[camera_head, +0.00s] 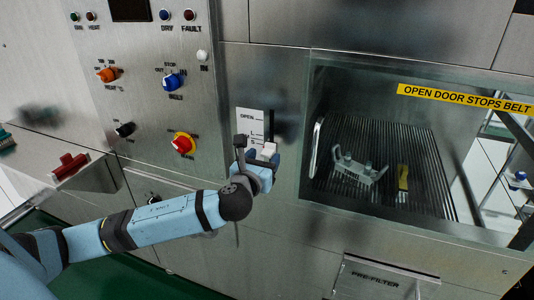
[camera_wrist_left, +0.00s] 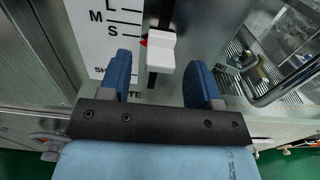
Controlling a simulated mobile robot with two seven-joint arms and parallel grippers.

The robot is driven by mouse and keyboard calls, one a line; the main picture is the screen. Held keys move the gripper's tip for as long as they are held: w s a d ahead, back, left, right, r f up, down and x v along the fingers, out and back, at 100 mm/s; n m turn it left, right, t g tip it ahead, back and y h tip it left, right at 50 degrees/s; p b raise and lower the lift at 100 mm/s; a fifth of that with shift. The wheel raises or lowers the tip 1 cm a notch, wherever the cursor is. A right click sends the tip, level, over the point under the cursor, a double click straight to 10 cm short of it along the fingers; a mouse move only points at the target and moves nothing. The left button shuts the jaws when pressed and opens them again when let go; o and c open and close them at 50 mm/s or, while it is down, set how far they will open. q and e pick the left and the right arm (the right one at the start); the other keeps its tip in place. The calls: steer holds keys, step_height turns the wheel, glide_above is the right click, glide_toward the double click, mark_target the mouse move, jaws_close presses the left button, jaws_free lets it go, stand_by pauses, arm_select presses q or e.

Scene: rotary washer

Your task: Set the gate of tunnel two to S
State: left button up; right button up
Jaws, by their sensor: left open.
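The gate's white slider handle (camera_wrist_left: 161,50) sits in a dark vertical slot. Its red pointer (camera_wrist_left: 143,42) is close to the S mark on the white scale plate (camera_wrist_left: 88,38), which reads L, M, S and a partly hidden "SH…" lower down. Whether it lies exactly on the S line I cannot tell. In the head view the plate (camera_head: 249,121) shows "OPEN" at its top. My left gripper (camera_wrist_left: 158,72) is open, with one blue finger on each side of the handle and gaps visible. It also shows in the head view (camera_head: 262,156), hiding the plate's lower part. No tunnel number is readable.
Right of the plate is a glazed chamber (camera_head: 310,190) with a ribbed belt (camera_head: 418,140), a metal rack (camera_head: 355,170) and a yellow item (camera_head: 402,178). A control panel with an orange knob (camera_head: 107,75), blue knob (camera_head: 173,82) and red knob (camera_head: 182,144) stands left.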

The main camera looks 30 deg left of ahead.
arm_select(q)
steer(key=shift+x, duration=1.35)
arm_select(e)
steer(key=shift+s, duration=0.1)
arm_select(q)
jaws_close()
steer(key=shift+r+p, duration=0.35)
steer(key=shift+p, duration=0.75)
steer(key=shift+f, duration=0.15)
jaws_free()
arm_select(e)
steer(key=shift+d+r, duration=0.15)
steer(key=shift+r, duration=0.45)
